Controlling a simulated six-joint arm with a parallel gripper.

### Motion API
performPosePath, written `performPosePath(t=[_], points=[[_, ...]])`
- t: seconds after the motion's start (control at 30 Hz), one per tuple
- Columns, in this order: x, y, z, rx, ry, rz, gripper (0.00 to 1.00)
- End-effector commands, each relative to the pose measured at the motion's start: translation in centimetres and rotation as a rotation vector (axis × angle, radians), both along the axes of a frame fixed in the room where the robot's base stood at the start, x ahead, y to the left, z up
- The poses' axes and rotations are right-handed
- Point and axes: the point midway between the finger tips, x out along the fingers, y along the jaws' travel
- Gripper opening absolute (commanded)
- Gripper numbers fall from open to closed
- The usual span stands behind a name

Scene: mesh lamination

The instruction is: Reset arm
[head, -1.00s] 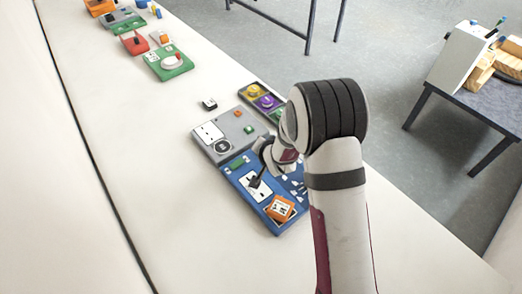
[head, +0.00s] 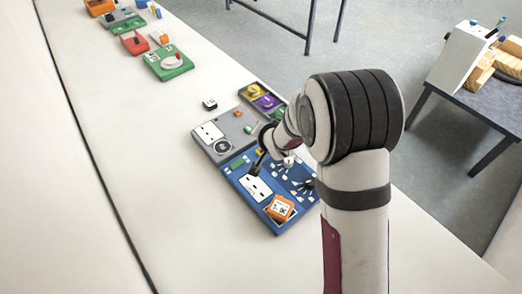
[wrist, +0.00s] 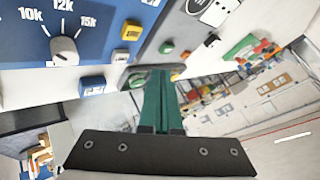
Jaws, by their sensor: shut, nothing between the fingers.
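My gripper (head: 256,168) is shut with nothing between its fingers. In the head view it hangs above the blue panel (head: 243,190), close to the white socket plate on it. In the wrist view my gripper's green fingers (wrist: 160,100) are together, with the blue panel (wrist: 90,30) and its white dial (wrist: 65,50) at the upper left. My arm hides part of the panel's right side in the head view.
A grey panel (head: 228,128) adjoins the blue one. An orange block (head: 280,208) sits on the blue panel's near corner. A small black-and-white block (head: 209,104) lies behind. A green board (head: 168,64) and other boards stand farther back. The table's left side (head: 120,150) is clear.

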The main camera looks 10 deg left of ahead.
Motion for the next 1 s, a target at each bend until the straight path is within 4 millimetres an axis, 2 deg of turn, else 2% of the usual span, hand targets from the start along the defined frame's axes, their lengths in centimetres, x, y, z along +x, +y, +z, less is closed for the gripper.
performPosePath(t=[0.67,0.77,0.87,0.9,0.97,1.0], points=[[0.0,0.0,0.0,-0.001,0.000,-0.001,0.00],[-1.0,-1.8,1.5,-0.036,0.031,-0.020,0.00],[-5.8,-6.7,5.1,-0.132,0.157,-0.068,0.00],[-9.1,-8.8,6.5,-0.168,0.234,-0.083,0.00],[-14.6,-11.3,8.2,-0.204,0.353,-0.091,0.00],[-18.4,-12.4,9.1,-0.211,0.431,-0.088,0.00]])
